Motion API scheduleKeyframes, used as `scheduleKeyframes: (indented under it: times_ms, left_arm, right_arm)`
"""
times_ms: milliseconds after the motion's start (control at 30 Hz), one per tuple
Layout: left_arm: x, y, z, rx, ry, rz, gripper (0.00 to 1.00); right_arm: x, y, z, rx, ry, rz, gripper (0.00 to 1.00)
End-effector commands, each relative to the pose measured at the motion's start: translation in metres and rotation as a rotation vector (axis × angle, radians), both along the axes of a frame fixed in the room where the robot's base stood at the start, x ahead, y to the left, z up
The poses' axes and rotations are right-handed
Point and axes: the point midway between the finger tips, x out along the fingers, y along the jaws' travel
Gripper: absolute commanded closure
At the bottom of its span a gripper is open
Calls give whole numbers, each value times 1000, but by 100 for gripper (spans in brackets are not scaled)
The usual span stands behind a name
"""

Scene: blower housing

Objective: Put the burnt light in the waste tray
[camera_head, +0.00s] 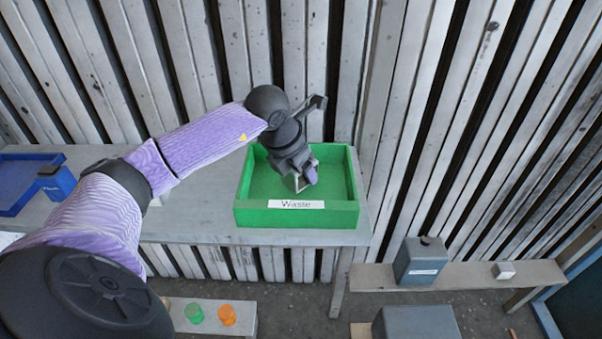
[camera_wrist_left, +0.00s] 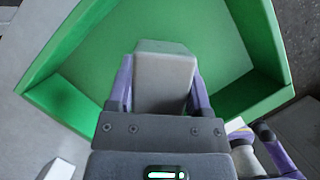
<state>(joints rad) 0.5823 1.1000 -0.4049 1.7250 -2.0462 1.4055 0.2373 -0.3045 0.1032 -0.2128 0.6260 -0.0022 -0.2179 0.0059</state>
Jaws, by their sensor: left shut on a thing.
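The green waste tray (camera_head: 250,217) stands on the grey bench, with a white "Waste" label on its front wall. It also fills much of the left wrist view (camera_wrist_left: 215,50). My left gripper (camera_head: 302,178) points down inside the tray's outline. It is shut on a pale grey, block-shaped thing (camera_wrist_left: 166,75), which I take to be the burnt light. In the head view the gripper mostly hides this thing. I cannot tell whether it touches the tray floor. My right gripper is not in view.
A blue tray (camera_head: 20,195) sits on the bench (camera_head: 195,210) at the left. Green (camera_head: 194,313) and orange (camera_head: 227,315) round pieces stand on a low shelf below. A grey canister (camera_head: 420,261) and a small white block (camera_head: 504,270) stand on a right-hand bench. A slatted wall rises behind.

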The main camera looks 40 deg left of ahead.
Motion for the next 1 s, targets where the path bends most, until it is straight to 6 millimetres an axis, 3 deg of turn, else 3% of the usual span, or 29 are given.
scheduleKeyframes:
  times_ms: [67, 367, 400, 533, 833, 1000]
  left_arm:
    - [0, 0, -14, -2, 3, 0, 100]
    - [0, 0, -16, 0, 1, 0, 100]
    - [0, 0, -16, 0, 1, 1, 29]
    - [0, 0, -15, 0, 1, 1, 2]
    - [-1, 0, -8, 0, 0, 0, 0]
    - [-17, 3, 33, 6, -2, -1, 0]
  right_arm:
    - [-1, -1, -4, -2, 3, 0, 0]
    - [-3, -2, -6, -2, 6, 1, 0]
    - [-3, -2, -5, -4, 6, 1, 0]
    - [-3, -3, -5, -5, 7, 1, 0]
    - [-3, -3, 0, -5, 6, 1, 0]
    - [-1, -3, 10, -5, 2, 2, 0]
